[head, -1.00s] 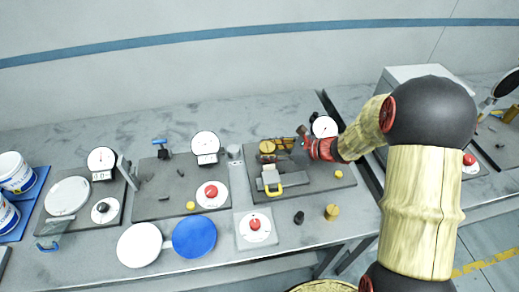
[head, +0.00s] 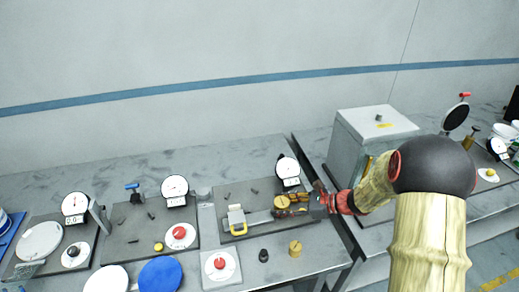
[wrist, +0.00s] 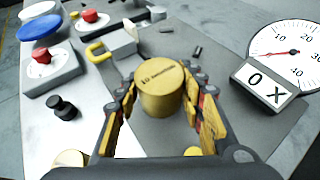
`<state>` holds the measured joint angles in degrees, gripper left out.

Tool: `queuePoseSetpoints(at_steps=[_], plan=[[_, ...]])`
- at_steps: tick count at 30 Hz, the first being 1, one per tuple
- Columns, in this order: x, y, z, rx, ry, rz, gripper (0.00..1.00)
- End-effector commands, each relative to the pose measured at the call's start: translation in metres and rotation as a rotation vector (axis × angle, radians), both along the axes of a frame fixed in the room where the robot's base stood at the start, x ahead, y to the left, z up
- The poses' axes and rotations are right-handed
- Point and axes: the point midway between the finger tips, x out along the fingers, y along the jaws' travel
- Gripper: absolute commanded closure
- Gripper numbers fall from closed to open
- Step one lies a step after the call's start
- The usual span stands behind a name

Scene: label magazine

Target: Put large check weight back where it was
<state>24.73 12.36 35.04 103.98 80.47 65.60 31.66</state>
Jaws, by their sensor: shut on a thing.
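The large check weight appears to be the brass cylinder (wrist: 161,88) with lettering on its top, upright between my fingers in the wrist view. In the head view it is a small brass shape (head: 282,202) beside my gripper (head: 297,204). My gripper (wrist: 163,108) is shut on it, one finger on each side. It is over the dark plate (wrist: 215,75) near a dial gauge (wrist: 287,52). I cannot tell whether its base touches the plate. Another brass weight (head: 295,248) and a black weight (head: 263,256) stand on the bench in front of the plate.
A grey block with a yellow handle (head: 237,221) sits on the plate, left of my gripper. A red-knob panel (head: 220,265) and a blue disc (head: 160,274) lie farther left. A tall grey box (head: 372,138) stands right of a gap between benches.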

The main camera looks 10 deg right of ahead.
Motion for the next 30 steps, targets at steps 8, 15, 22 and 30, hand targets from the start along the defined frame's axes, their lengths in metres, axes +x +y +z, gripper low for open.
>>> queuePoseSetpoints(at_steps=[8, 15, 22, 30], plan=[[0.014, 0.004, 0.013, 0.000, -0.006, -0.067, 1.00], [0.043, 0.008, 0.040, 0.000, -0.008, -0.290, 1.00], [0.055, 0.002, 0.060, 0.002, -0.006, -0.508, 1.00], [0.050, -0.008, 0.069, 0.002, -0.005, -0.699, 1.00]])
